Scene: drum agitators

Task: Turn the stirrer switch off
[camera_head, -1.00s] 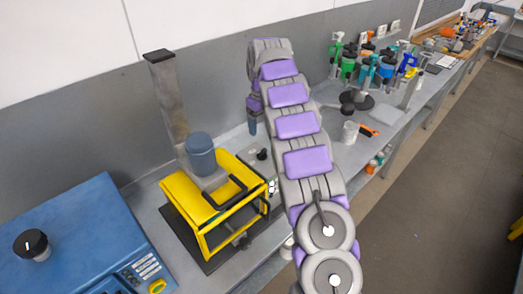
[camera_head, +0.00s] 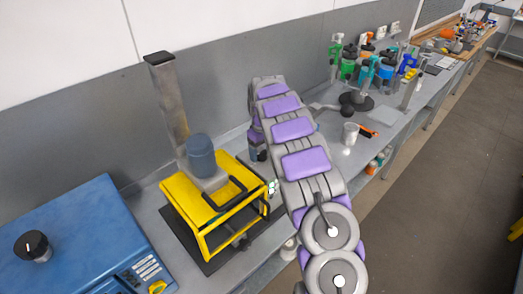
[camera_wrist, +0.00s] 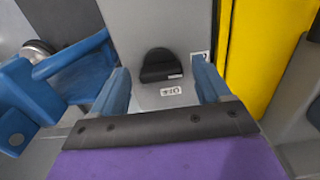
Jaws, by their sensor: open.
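The stirrer (camera_head: 212,195) stands on the bench in the head view, with a yellow guard frame, a grey column and a blue-grey motor housing. In the wrist view a black switch knob (camera_wrist: 160,66) sits on a grey panel, with an OFF label (camera_wrist: 171,91) below it and a second small label at its right. I cannot tell which setting the knob points to. My gripper (camera_wrist: 160,82) is open, its blue fingers on either side of the knob with gaps visible. In the head view my arm hides most of the gripper and the switch face.
The yellow guard (camera_wrist: 255,55) rises close to the right finger in the wrist view. A blue machine (camera_head: 80,245) with a black knob on top stands at the left. A white cup (camera_head: 350,134), an orange-handled tool (camera_head: 368,131) and several bottles stand further along the bench.

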